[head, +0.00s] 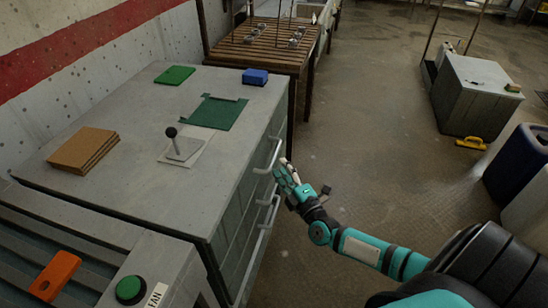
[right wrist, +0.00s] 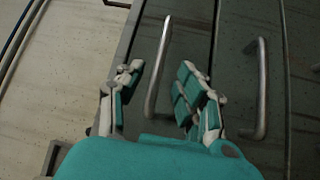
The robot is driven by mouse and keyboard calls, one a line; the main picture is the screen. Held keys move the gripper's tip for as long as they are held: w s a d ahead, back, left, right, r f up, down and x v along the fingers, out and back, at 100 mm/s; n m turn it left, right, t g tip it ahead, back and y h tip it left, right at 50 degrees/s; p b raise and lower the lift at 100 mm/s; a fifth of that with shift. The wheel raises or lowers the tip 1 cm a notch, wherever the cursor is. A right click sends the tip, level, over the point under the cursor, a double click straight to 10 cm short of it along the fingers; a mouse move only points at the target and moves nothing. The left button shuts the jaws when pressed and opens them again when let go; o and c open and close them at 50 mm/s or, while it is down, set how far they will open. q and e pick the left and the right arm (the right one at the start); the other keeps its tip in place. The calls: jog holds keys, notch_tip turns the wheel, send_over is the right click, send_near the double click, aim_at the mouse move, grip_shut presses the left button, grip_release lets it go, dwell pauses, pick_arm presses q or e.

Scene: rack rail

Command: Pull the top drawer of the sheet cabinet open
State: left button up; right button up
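The grey sheet cabinet (head: 120,185) stands at the left, its drawer fronts facing right and looking shut. The top drawer's metal bar handle (head: 270,158) is near the top edge. It also shows in the right wrist view (right wrist: 160,65). A lower drawer's handle (head: 268,212) shows below it, and in the right wrist view to the right (right wrist: 262,90). My right gripper (head: 284,174) is at the top handle, its teal and white fingers (right wrist: 160,95) apart on either side of the bar. I cannot tell whether they touch it. My left gripper is not in view.
On the cabinet top lie brown boards (head: 84,150), a black-knobbed lever (head: 182,146), a green sheet (head: 215,112) and a blue block (head: 255,77). A slatted wooden table (head: 260,45) stands behind. The floor (head: 360,130) right of the cabinet is clear.

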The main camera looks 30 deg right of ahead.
aim_at(274, 154)
jog(key=w, duration=0.4)
jog(key=w+b, duration=0.1)
jog(key=w, duration=0.1)
jog(key=shift+d+r, duration=0.25)
jog(key=shift+r, duration=0.1)
jog(key=shift+c, duration=0.2)
grip_shut()
